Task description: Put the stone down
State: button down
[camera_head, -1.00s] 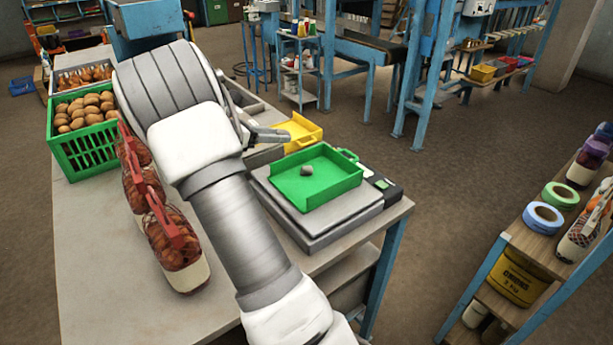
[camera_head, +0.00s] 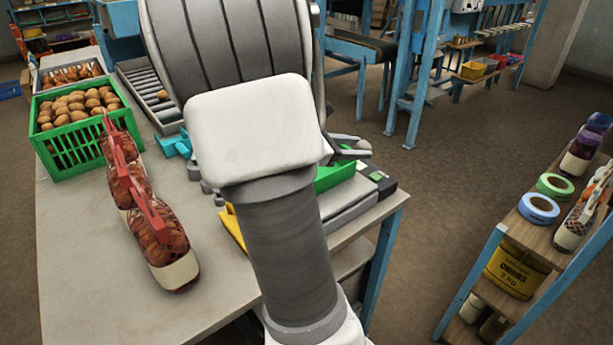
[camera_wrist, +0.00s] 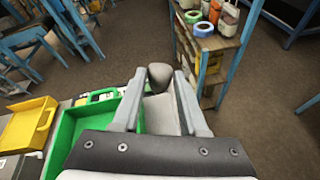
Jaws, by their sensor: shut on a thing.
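The stone (camera_wrist: 160,76) is a small grey-brown lump between the fingertips of my gripper (camera_wrist: 158,82) in the wrist view. My gripper is shut on it and holds it off the green tray. The green tray (camera_wrist: 112,112) lies to the left of and below the fingers in the wrist view. In the head view my arm hides most of the green tray (camera_head: 335,176), which sits on a grey scale (camera_head: 372,206). My gripper (camera_head: 358,150) shows there just past the arm, above the scale's back right part.
A yellow tray (camera_wrist: 30,124) lies left of the green one in the wrist view. Netted sacks (camera_head: 170,250) and a green crate of potatoes (camera_head: 88,145) stand on the table's left. A shelf with tape rolls (camera_head: 538,208) stands right, across open floor.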

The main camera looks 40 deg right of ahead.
jog(key=w+a+f, duration=0.1)
jog(key=w+f, duration=0.1)
jog(key=w, duration=0.1)
jog(key=w+a+f, duration=0.1)
jog(key=w+f, duration=0.1)
jog(key=w, duration=0.2)
jog(key=w+a+f, duration=0.1)
jog(key=w+f, duration=0.2)
jog(key=shift+w+a, duration=0.35)
notch_tip(320, 180, down, 4)
jog(key=shift+f+b, duration=0.1)
jog(key=shift+b, duration=0.35)
